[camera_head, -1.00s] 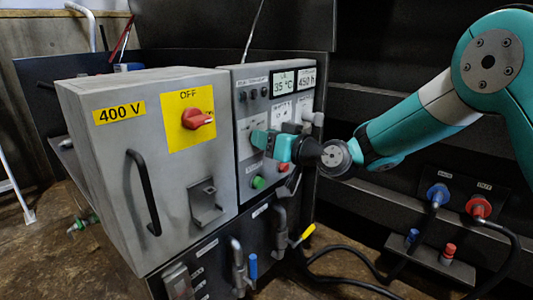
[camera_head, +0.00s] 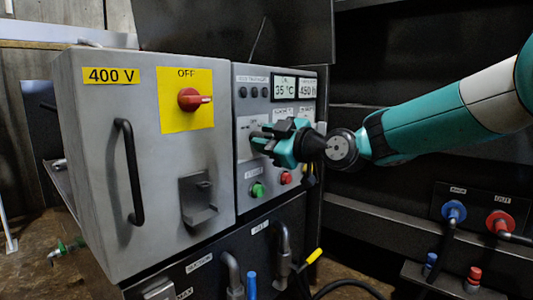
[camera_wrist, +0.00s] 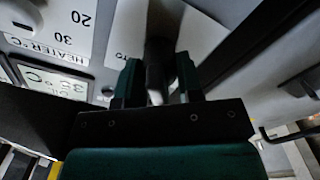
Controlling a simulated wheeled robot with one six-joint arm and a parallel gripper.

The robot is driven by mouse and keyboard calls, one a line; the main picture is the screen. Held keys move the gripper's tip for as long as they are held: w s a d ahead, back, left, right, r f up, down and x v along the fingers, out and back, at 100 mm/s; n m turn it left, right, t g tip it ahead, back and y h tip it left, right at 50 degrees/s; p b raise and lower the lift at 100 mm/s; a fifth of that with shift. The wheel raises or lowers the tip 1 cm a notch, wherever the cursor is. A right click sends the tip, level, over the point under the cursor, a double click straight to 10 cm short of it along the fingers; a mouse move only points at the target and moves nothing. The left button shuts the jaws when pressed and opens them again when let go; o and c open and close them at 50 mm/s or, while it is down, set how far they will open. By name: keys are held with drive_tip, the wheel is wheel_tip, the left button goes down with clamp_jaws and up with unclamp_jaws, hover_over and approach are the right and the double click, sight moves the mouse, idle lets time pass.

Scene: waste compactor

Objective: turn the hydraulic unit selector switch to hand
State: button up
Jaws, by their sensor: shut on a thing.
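The grey control panel (camera_head: 247,172) stands right of the large grey 400 V cabinet. My gripper (camera_head: 262,138) is at the middle of this panel, above the green button. In the wrist view my gripper (camera_wrist: 161,78) is shut on a dark switch handle (camera_wrist: 155,52) between its two fingers. The handle stands out from a white label plate (camera_wrist: 196,35) on which the letters "TO" show. The rest of the plate's wording is hidden, and the handle's exact angle is hard to tell. In the head view my gripper hides most of the switch.
The cabinet has a red rotary switch (camera_head: 190,99) marked OFF and a black handle (camera_head: 130,172). A green button (camera_head: 257,190) and a red button (camera_head: 286,178) sit below my gripper. Pipes with a yellow lever (camera_head: 314,256) lie lower. Blue (camera_head: 454,211) and red (camera_head: 499,222) connectors are right.

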drive_tip(key=shift+f+n+b, duration=0.1)
drive_tip(key=shift+n+b, duration=0.45)
drive_tip(key=shift+n, duration=0.15)
drive_tip(key=o, duration=0.6)
drive_tip(key=shift+c, duration=0.2)
drive_tip(key=p+v, duration=0.3)
drive_tip(key=v, duration=1.4)
drive_tip(key=shift+s+d, duration=0.2)
drive_tip(key=shift+d, duration=0.05)
